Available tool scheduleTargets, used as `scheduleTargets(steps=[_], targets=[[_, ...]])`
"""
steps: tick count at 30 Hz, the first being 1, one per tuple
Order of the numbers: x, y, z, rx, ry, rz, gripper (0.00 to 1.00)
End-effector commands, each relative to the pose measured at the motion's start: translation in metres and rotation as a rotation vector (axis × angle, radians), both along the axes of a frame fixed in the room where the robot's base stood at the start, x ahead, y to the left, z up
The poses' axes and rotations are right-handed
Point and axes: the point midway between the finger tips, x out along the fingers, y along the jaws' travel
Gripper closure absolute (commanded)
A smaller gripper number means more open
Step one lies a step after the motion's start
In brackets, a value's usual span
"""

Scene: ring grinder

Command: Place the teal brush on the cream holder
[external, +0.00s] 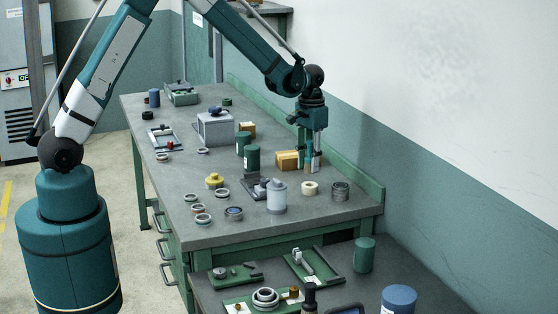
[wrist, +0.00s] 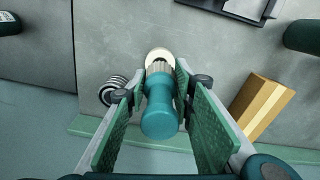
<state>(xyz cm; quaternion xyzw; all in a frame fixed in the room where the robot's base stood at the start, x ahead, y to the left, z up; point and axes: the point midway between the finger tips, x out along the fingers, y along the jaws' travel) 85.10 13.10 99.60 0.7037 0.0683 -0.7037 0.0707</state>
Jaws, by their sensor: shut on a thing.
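The teal brush (wrist: 160,115) is upright between the fingers of my gripper (wrist: 160,93), handle toward the wrist camera, with a metal-coloured collar beyond it. In the external view my gripper (external: 311,158) points down over the right part of the bench, shut on the brush, which the fingers partly hide. The round cream holder (external: 310,188) lies on the bench just in front of the gripper. In the wrist view the holder (wrist: 158,53) shows behind the brush's far end. I cannot tell whether they touch.
A stack of dark rings (external: 340,190) stands right of the holder, and a cardboard box (external: 287,160) left of the gripper. A grey-white canister (external: 277,198) and green cylinders (external: 252,158) stand further left. The bench's raised back edge (external: 355,180) is close behind.

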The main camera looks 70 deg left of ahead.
Motion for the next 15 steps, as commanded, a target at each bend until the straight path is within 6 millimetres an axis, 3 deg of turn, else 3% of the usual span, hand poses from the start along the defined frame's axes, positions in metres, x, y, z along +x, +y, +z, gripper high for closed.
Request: scheduleTargets(steps=[15], targets=[[0.0001, 0.0000, -0.0101, 0.000, 0.000, 0.000, 0.91]])
